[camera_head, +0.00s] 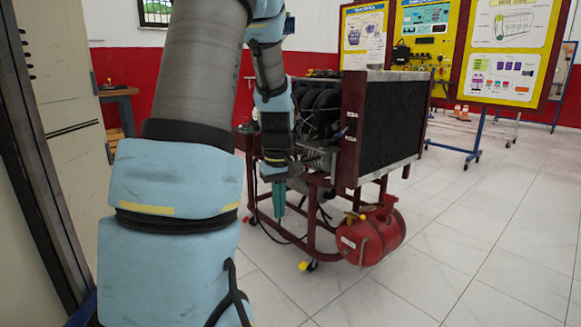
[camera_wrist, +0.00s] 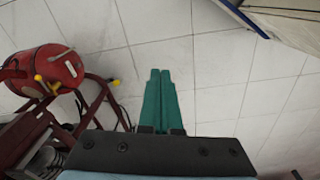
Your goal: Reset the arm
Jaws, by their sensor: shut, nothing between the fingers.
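My gripper (camera_head: 279,200) hangs at the end of my light-blue arm and points down, in front of the engine trainer in the head view. Its two green fingers also show in the wrist view (camera_wrist: 160,76), lying side by side with their tips together. They hold nothing, and white tiled floor shows beyond them. In the head view my arm hides part of the left side of the room.
The engine trainer (camera_head: 390,122), with a black radiator and dark red frame, stands just behind my gripper. A red tank (camera_head: 372,236) sits low at its front. Yellow display boards (camera_head: 425,40) stand at the back. Tiled floor (camera_head: 470,250) at right is clear.

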